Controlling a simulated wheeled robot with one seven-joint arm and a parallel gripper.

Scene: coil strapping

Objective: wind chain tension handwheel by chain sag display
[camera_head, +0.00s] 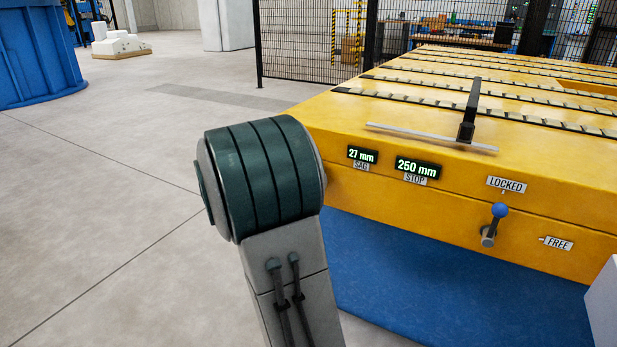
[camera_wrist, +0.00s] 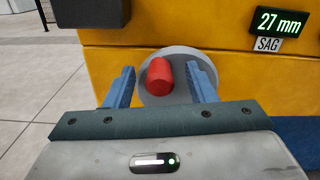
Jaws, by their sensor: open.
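The chain sag display (camera_head: 363,156) reads 27 mm on the yellow conveyor's side; it also shows in the wrist view (camera_wrist: 279,22). In the wrist view a grey round handwheel (camera_wrist: 180,66) with a red knob (camera_wrist: 161,77) sits on the yellow side panel, left of the display. My gripper (camera_wrist: 163,84) is open, with one blue finger on each side of the red knob. Whether the fingers touch the knob or wheel I cannot tell. In the head view my arm hides the handwheel and the gripper.
A stop display (camera_head: 417,166) reads 250 mm. A black post with a grey bar (camera_head: 432,137) stands on the conveyor top (camera_head: 400,105).

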